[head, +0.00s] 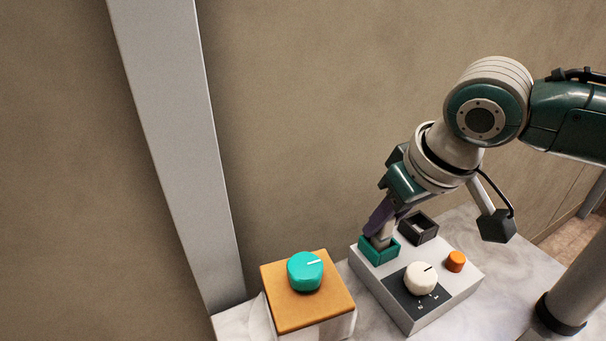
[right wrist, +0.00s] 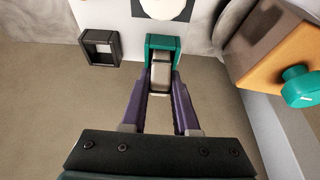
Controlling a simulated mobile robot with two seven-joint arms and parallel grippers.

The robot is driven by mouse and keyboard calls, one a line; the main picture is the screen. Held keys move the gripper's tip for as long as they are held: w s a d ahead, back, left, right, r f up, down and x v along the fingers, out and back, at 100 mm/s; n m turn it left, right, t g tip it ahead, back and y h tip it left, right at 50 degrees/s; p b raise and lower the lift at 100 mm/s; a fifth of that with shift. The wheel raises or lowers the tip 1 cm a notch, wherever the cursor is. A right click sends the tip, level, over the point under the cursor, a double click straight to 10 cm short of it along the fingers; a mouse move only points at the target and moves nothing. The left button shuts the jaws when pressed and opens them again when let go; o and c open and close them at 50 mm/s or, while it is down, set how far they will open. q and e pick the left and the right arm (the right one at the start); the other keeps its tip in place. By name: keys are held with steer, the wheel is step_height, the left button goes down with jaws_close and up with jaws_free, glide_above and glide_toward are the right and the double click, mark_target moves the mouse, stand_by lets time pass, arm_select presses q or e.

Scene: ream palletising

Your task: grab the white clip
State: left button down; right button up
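A pale grey-white piece, which looks like the white clip (right wrist: 160,76), stands in a teal holder (right wrist: 163,41) in the right wrist view. In the head view the clip (head: 381,241) shows just above the teal holder (head: 379,254), partly hidden by my gripper. My right gripper (head: 380,230) reaches down over it. In the right wrist view its two purple fingers (right wrist: 161,80) lie on either side of the clip, very close to it. I cannot tell whether they touch it. My left gripper is in neither view.
The holder sits on a grey-white panel box (head: 400,302) with a black holder (head: 418,229), a white dial (head: 420,278) and an orange button (head: 456,261). To its left stands an orange-topped box (head: 329,309) with a teal knob (head: 305,271). A grey post (head: 175,130) rises at left.

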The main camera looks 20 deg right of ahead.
jaws_close()
steer(key=shift+r, duration=0.15)
